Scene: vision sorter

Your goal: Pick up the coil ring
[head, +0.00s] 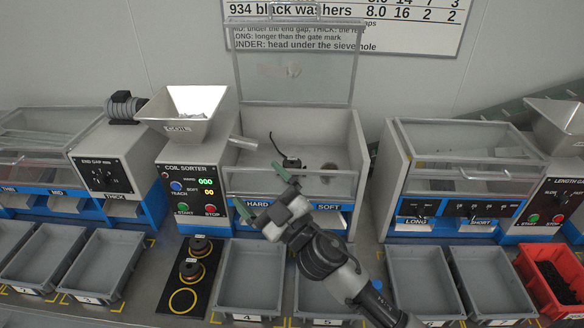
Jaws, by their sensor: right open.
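My right gripper (262,191) reaches in from the lower right. Its green-tipped fingers are spread apart and empty at the front of the coil sorter (185,190). The sorter's clear lid (295,60) stands raised. Inside its bin lie a small dark piece with a thin stem (290,161) and a brownish round spot (329,168); I cannot tell if either is the coil ring. My left gripper is not in view.
Grey trays line the front, including a left one (105,262), one marked 4 (250,282) and right ones (423,285). A red bin (548,275) holds dark pieces at the far right. The end gauge (100,175) and length gauge (480,195) flank the sorter.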

